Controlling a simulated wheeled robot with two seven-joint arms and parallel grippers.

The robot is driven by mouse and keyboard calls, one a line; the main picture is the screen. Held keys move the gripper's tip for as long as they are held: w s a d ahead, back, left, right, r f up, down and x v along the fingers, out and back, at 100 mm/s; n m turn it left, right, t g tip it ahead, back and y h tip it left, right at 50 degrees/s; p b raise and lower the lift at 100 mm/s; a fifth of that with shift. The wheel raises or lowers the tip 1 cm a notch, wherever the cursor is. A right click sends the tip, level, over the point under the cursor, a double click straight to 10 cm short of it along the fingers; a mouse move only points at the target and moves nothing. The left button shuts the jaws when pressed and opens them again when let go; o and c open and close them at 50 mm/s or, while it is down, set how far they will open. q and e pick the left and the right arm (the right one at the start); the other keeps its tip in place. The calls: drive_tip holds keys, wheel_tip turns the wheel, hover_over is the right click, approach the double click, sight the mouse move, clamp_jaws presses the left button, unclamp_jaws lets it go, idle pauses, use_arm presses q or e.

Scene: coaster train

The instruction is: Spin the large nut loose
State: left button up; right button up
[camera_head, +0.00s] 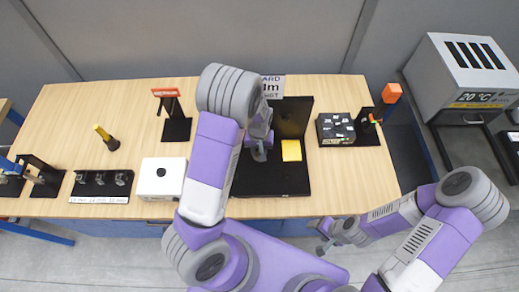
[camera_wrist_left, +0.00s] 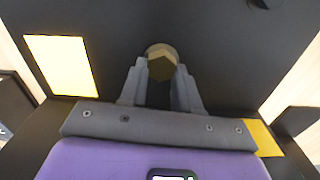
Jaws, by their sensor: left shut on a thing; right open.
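The large nut (camera_wrist_left: 162,64) is a brass-coloured hexagonal piece at the top middle of the left wrist view, against a black fixture (camera_wrist_left: 220,40). My left gripper (camera_wrist_left: 161,80) is shut on it, with one grey finger on each side. In the head view my left gripper (camera_head: 260,148) is over the black fixture (camera_head: 270,183), and my own arm hides the nut there. My right gripper (camera_head: 330,236) is open and empty, low in front of the table's front edge.
A yellow patch (camera_head: 291,150) is on the fixture. A white box (camera_head: 162,178) and black rack (camera_head: 101,184) stand left, with a black stand (camera_head: 176,128) behind. A dark box (camera_head: 335,129) and orange-topped post (camera_head: 392,93) are right. Bare wooden table (camera_head: 352,180) lies at front right.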

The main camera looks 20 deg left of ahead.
sight(257, 153)
use_arm(q)
drive_tip(key=n, duration=0.3)
drive_tip(key=shift+s+a+n+p, duration=0.1)
drive_tip(key=shift+s+n+p, duration=0.05)
drive_tip(key=shift+n+p, duration=0.25)
drive_tip(key=n+p, duration=0.1)
drive_tip(key=n, duration=0.1)
drive_tip(key=shift+n, duration=0.4)
drive_tip(key=n+p, duration=0.1)
drive_tip(key=n, duration=0.2)
drive_tip(key=shift+s+a, duration=0.1)
drive_tip(key=shift+s, duration=0.05)
drive_tip(key=shift+s+f+n+p, duration=0.15)
drive_tip(key=shift+n+p, duration=0.4)
drive_tip(key=shift+n, duration=1.05)
drive_tip(key=o, duration=1.1)
drive_tip(key=shift+c, duration=0.2)
wheel_tip(257, 153, up, 8)
drive_tip(key=shift+f+p, duration=0.15)
drive_tip(key=shift+p, duration=0.4)
